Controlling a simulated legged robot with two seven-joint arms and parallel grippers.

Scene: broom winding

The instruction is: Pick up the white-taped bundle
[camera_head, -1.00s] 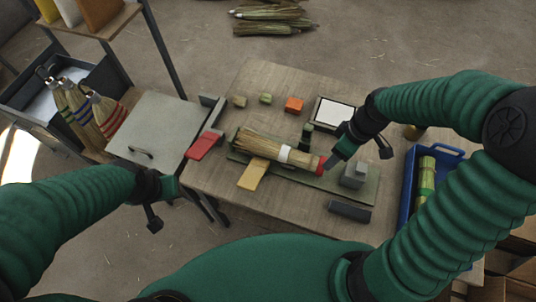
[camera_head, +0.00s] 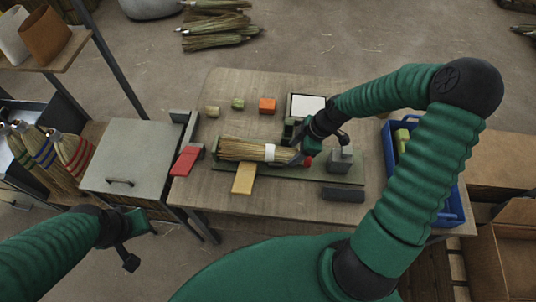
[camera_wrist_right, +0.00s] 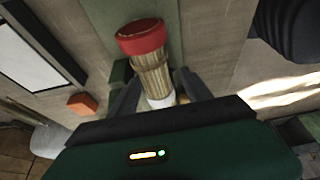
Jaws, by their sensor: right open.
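The white-taped bundle (camera_head: 240,149) lies flat on a green board on the table, with straw to the left, a white band near its middle and a red right end. My right gripper (camera_head: 300,150) is at the bundle's right part, between the white band and the red end. In the right wrist view the bundle (camera_wrist_right: 152,75) runs between the two spread fingers of my right gripper (camera_wrist_right: 157,88), its red end facing the camera. The gripper is open around it. My left gripper (camera_head: 138,224) is off the table at lower left, with nothing seen in it; its jaw opening is unclear.
A yellow block (camera_head: 244,178) and a red block (camera_head: 185,161) lie near the bundle. A white-faced framed panel (camera_head: 306,105) lies behind. A blue bin (camera_head: 453,207) is at right. The table's front is mostly clear.

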